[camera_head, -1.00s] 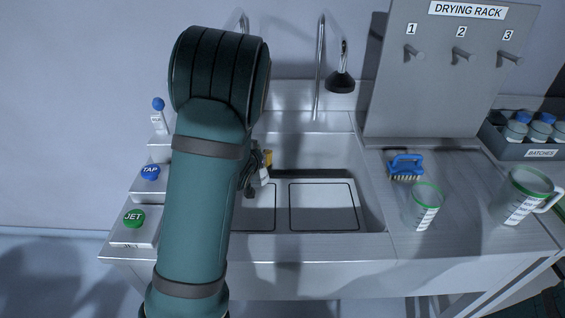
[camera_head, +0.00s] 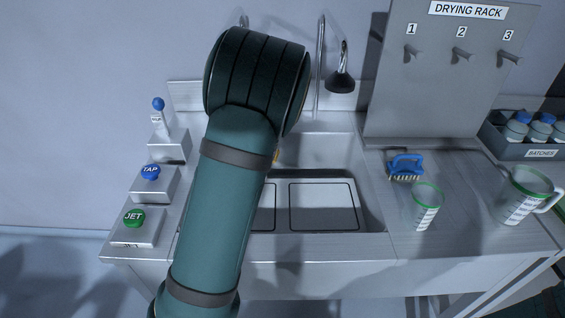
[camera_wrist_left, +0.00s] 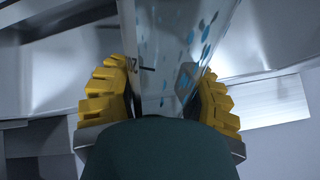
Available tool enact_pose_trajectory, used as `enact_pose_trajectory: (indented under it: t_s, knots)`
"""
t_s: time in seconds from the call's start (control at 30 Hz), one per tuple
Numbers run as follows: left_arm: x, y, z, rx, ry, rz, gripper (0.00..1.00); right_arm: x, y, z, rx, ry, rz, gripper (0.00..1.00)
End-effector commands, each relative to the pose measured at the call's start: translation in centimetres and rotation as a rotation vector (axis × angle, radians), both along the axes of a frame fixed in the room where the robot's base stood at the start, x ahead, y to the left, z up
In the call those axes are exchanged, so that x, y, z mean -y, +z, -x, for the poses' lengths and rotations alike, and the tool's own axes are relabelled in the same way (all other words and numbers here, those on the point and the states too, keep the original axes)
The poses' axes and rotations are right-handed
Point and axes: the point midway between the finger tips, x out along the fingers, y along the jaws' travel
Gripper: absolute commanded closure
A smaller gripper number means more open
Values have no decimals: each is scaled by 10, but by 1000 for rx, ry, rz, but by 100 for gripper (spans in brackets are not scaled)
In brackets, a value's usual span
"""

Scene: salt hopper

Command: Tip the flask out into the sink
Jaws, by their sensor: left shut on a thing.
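The flask (camera_wrist_left: 168,50) is a clear vessel with printed marks and blue drops on its wall, seen close up in the left wrist view. My left gripper (camera_wrist_left: 168,100) is shut on it, with a yellow ridged finger on each side. In the head view my left arm covers the flask and nearly all of the gripper, at the left part of the sink. The flask's mouth and its tilt cannot be made out. The steel sink (camera_head: 372,205) has a flat floor with outlined panels. My right gripper is not in view.
Blue TAP (camera_head: 150,171) and green JET (camera_head: 134,217) buttons stand left of the sink. A black spray head (camera_head: 340,82) hangs behind it. A blue brush (camera_head: 405,165), a green-rimmed beaker (camera_head: 426,207) and a jug (camera_head: 525,195) stand on the right counter below the drying rack (camera_head: 437,100).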

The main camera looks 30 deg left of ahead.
Motion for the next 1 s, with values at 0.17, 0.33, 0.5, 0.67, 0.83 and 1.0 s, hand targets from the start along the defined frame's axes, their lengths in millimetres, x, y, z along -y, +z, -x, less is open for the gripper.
enact_pose_trajectory:
  t_s: [0.17,0.33,0.5,0.67,0.83,1.0]
  knots:
    - [0,4,-6,-82,1,-20,100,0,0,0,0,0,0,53]
    - [1,4,-8,-168,0,-42,100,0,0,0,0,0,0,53]
    - [0,-2,-7,-252,2,-62,100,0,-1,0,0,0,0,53]
    - [0,-6,-5,-330,1,-81,100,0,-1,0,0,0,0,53]
    - [0,-8,-3,-372,1,-90,100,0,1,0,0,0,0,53]
    - [0,-9,-3,-393,0,-97,100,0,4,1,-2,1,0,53]
